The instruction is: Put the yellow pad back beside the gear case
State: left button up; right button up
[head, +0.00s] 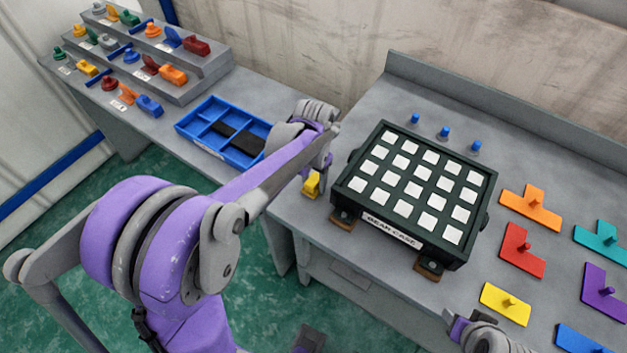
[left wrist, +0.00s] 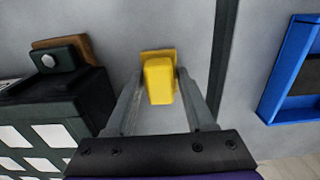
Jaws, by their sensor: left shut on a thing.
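The yellow pad (head: 311,184) is at the left side of the gear case, near the left edge of the case's table. My left gripper (head: 318,170) is shut on it from above and partly hides it in the head view. In the left wrist view the yellow pad (left wrist: 160,82) sits between the two fingers, over the grey tabletop; I cannot tell if it touches it. The dark green gear case (head: 398,230) holds rows of white squares; its corner shows in the left wrist view (left wrist: 88,95). My right gripper (head: 458,326) is only partly visible at the bottom.
A blue divided tray (head: 186,127) lies on the left table (head: 160,128), with stepped shelves of coloured parts behind. Blue pegs (head: 445,132) stand behind the case. Orange (head: 530,208), red (head: 521,252) and yellow flat pieces (head: 505,304) lie to its right. A narrow gap separates the tables.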

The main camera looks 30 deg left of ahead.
aim_at(313, 179)
pick_arm(q)
jog(key=shift+f, duration=0.1)
jog(key=shift+f, duration=0.1)
jog(key=o, duration=1.3)
jog(key=shift+r, duration=0.25)
notch_tip(313, 179, up, 11)
jog(key=p, duration=0.1)
jog(key=s+d+f+t, duration=0.2)
jog(key=s+d+f, duration=0.1)
jog(key=s, duration=0.5)
jog(key=s+d+f+n+t, duration=0.1)
jog(key=s+d+f+t, duration=0.2)
jog(key=s, duration=0.5)
jog(key=shift+s+d+f, duration=0.15)
jog(key=shift+d+f, duration=0.2)
jog(key=shift+f, duration=0.2)
